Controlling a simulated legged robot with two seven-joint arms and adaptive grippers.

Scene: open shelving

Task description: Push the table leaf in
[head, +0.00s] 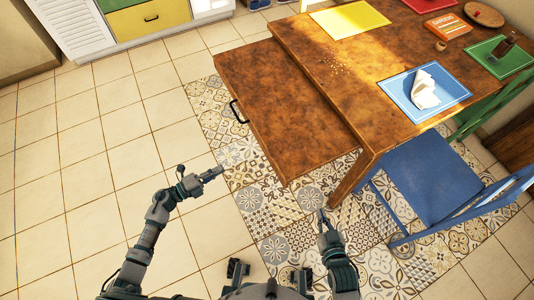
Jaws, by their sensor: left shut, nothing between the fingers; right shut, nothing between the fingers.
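The brown wooden table leaf (280,115) sticks out from the left side of the table (340,75), a little lower than the tabletop. A dark handle (238,111) is on the leaf's left edge. My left gripper (219,171) is shut and empty, to the left of the leaf and below the handle in the picture, apart from both. My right gripper (321,212) is shut and empty, below the leaf's near corner in the picture, beside the table's near leg (350,182). It looks apart from the leaf and the leg.
A blue chair (430,175) stands at the table's near right side. On the table are a yellow mat (350,20), a blue mat (398,88) with a white napkin (425,90), and an orange box (448,27). The tiled floor (90,160) at left is clear.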

